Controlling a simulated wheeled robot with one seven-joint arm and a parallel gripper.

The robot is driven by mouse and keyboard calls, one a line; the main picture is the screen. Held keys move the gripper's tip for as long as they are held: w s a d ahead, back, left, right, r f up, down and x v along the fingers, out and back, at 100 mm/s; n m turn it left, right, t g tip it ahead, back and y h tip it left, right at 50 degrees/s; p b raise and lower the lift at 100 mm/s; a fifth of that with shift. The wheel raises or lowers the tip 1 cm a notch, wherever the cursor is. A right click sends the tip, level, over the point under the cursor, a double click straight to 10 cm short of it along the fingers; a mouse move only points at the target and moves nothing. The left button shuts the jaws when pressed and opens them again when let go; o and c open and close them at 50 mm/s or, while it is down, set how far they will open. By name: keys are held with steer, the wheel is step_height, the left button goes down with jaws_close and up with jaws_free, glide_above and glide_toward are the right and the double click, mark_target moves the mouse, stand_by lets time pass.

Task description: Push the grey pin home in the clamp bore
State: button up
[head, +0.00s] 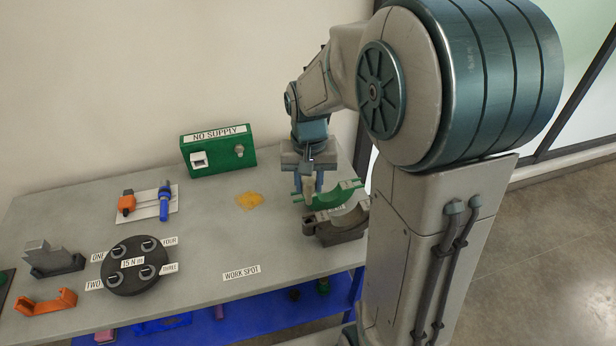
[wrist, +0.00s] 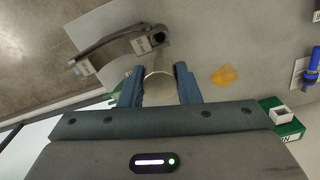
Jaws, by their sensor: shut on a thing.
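My gripper (head: 309,186) points down at the left end of the clamp on the table's right side. The clamp has a dark grey base (head: 338,234) and a green curved upper part (head: 340,193). In the wrist view my gripper (wrist: 158,78) has two blue fingers, shut on a pale grey round piece, which looks like the grey pin (wrist: 157,88). The clamp's grey curved body (wrist: 104,44) lies just ahead of the fingers, with a dark round hole (wrist: 160,36) at its end. The pin's far end is hidden, so I cannot tell how deep it sits in a bore.
A yellow patch (head: 249,200) lies left of the clamp. A green NO SUPPLY box (head: 236,158) stands behind. A black round holder (head: 120,279), a blue-handled tool (head: 164,207) and an orange bracket (head: 42,303) are farther left. The table around WORK SPOT (head: 241,272) is clear.

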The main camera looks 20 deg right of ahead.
mark_target(309, 198)
steer(key=shift+f, duration=0.1)
steer(key=shift+f+b, duration=2.35)
steer(key=shift+f, duration=0.4)
steer(key=shift+f+b, duration=2.1)
steer(key=shift+f, duration=0.45)
steer(key=o, duration=1.1)
step_height(309, 198, up, 14)
steer(key=shift+f+b, duration=0.1)
steer(key=shift+b, duration=0.2)
